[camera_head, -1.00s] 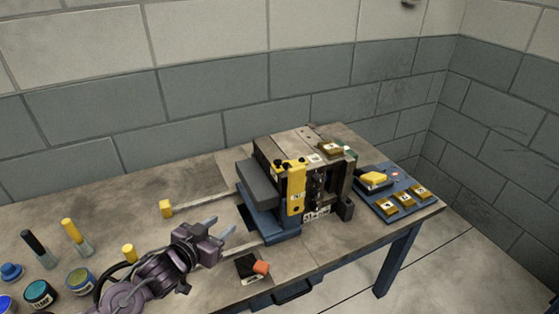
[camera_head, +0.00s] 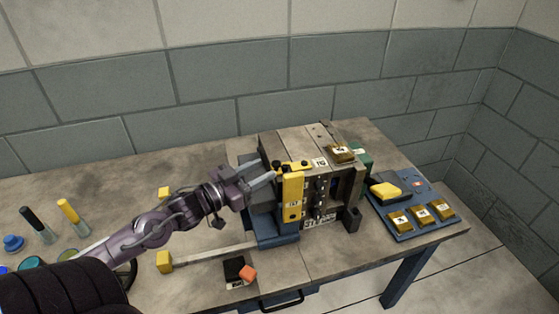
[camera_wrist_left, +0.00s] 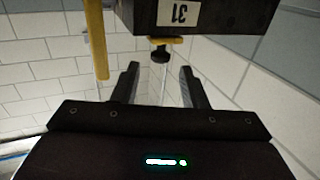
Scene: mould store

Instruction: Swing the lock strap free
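The yellow lock strap (camera_head: 292,196) stands upright on the front of the steel mould (camera_head: 333,190), with a small yellow head at its top. In the left wrist view a yellow bar (camera_wrist_left: 97,40) runs down on the left, and a dark block marked 31 (camera_wrist_left: 200,14) is at the top. My left gripper (camera_head: 268,174) is at the strap's upper left side. The left wrist view shows its fingers (camera_wrist_left: 160,88) apart, with a thin pin and knob (camera_wrist_left: 160,54) beyond the gap. Whether a finger touches the strap cannot be told. My right gripper is out of view.
A blue tray (camera_head: 408,235) with brass blocks stands right of the mould. A brass block (camera_head: 341,154) lies on top of it. A yellow-ended rail (camera_head: 210,255) and a black block with an orange piece (camera_head: 247,273) are in front. Jars and tools stand at left.

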